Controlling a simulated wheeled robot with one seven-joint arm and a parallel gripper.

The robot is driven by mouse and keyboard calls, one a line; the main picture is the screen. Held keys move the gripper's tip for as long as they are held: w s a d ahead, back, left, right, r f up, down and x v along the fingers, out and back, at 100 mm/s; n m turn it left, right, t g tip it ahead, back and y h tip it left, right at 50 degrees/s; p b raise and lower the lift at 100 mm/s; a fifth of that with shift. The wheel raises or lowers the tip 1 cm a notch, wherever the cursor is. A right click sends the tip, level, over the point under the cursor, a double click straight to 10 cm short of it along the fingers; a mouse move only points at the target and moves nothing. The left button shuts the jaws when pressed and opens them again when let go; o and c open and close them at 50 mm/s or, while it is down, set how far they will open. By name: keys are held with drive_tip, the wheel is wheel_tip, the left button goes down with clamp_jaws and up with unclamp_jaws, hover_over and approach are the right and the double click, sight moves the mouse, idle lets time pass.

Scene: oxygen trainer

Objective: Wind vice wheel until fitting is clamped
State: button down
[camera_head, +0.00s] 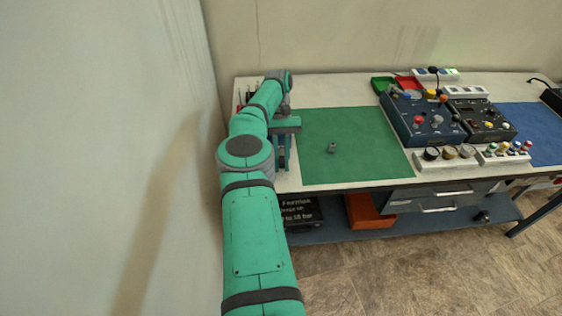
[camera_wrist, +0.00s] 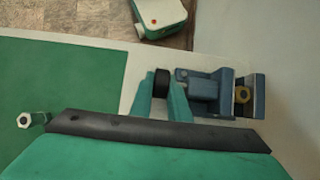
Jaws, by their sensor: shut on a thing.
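The vice (camera_wrist: 204,92) is blue-grey and lies across the wrist view. Its dark round wheel (camera_wrist: 161,83) is at the left end. My gripper (camera_wrist: 162,98) has its two teal fingers on either side of the wheel and is shut on it. A brass-coloured fitting (camera_wrist: 242,95) sits between the vice jaws at the right end. I cannot tell whether both jaws touch it. In the head view my arm hides much of the vice and the wheel.
A small grey hex part (camera_head: 332,148) stands on the green mat (camera_head: 370,165); it also shows in the wrist view (camera_wrist: 25,119). A blue control box (camera_head: 422,116) and a dark box (camera_head: 480,118) are farther right. The wall is close on the left.

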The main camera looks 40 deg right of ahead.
drive_tip(key=shift+s+d+f+g, duration=0.15)
drive_tip(key=shift+s+d+g, duration=0.15)
drive_tip(key=shift+s+d, duration=0.15)
idle(0.4)
drive_tip(key=c, duration=2)
unclamp_jaws()
drive_tip(key=shift+w+a, duration=0.15)
drive_tip(key=shift+w, duration=0.05)
